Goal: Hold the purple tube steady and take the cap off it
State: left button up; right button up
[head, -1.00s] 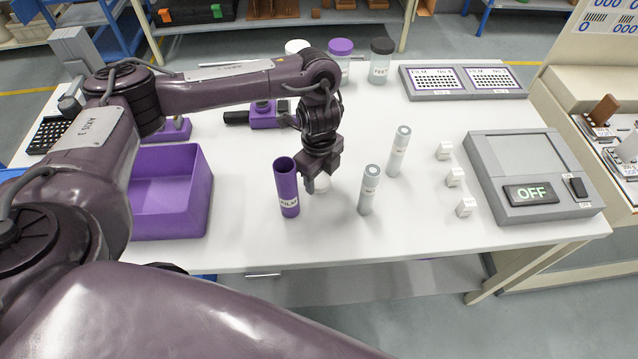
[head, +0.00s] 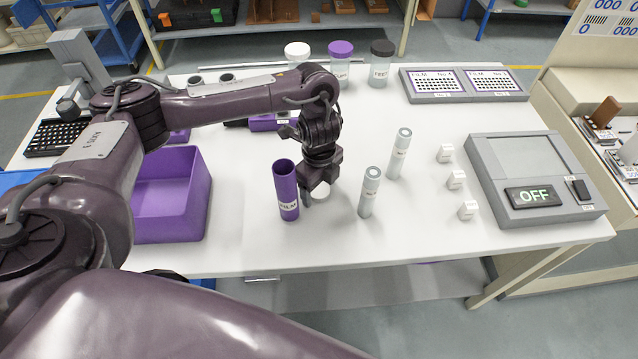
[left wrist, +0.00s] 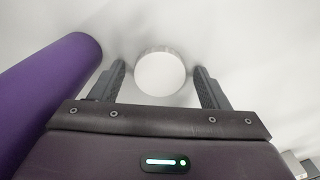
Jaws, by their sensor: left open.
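The purple tube (head: 285,190) stands upright on the white table, labelled FILM, with a dark open mouth at its top. It shows in the left wrist view (left wrist: 45,95), left of the fingers and seemingly apart from them. A white round cap-like piece (head: 322,190) is low at the table just right of the tube. In the left wrist view this piece (left wrist: 160,73) sits between the fingertips, with gaps on both sides. My left gripper (head: 314,193) is open, pointing down over it beside the tube. My right gripper is not in view.
Two pale tubes (head: 369,192) (head: 399,153) stand right of the gripper. Small white blocks (head: 456,180) and a grey device reading OFF (head: 533,196) lie further right. A purple bin (head: 172,200) stands left. Lidded jars (head: 341,65) stand at the back. The table front is clear.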

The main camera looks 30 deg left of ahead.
aim_at(319, 189)
pick_arm(q)
notch_tip(319, 189, up, 12)
jog(key=p, duration=0.3)
jog(key=shift+r+p, duration=0.2)
jog(key=shift+p, duration=0.2)
